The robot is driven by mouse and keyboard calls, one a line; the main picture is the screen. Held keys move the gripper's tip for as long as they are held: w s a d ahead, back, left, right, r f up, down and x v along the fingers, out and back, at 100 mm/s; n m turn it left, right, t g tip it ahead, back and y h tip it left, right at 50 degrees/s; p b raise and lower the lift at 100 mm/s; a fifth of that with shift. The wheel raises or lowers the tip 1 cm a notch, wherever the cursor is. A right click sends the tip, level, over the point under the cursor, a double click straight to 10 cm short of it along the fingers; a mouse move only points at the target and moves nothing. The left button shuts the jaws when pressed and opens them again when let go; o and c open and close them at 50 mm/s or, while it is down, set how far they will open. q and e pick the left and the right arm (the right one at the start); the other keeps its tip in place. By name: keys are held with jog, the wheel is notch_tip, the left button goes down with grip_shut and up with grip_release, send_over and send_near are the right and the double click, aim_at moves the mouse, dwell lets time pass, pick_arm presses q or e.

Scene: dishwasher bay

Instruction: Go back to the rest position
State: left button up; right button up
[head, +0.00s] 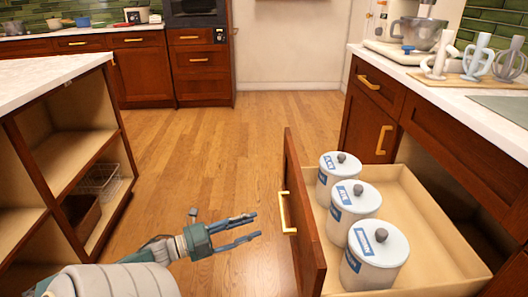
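My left gripper (257,225) reaches in from the bottom left, over the wooden floor. Its two fingers are apart with nothing between them. The fingertips point right, toward the gold handle (284,213) of an open drawer (305,221), with a gap between in the picture. My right gripper is not in view.
Three white lidded canisters with blue labels stand in the drawer: back (326,188), middle (340,217), front (377,272). The drawer juts out from the right counter (440,90). An open-shelved island (65,161) stands left. The floor (225,135) between is clear.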

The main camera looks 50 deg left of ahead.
pick_arm(q)
jog(key=shift+v, duration=1.1)
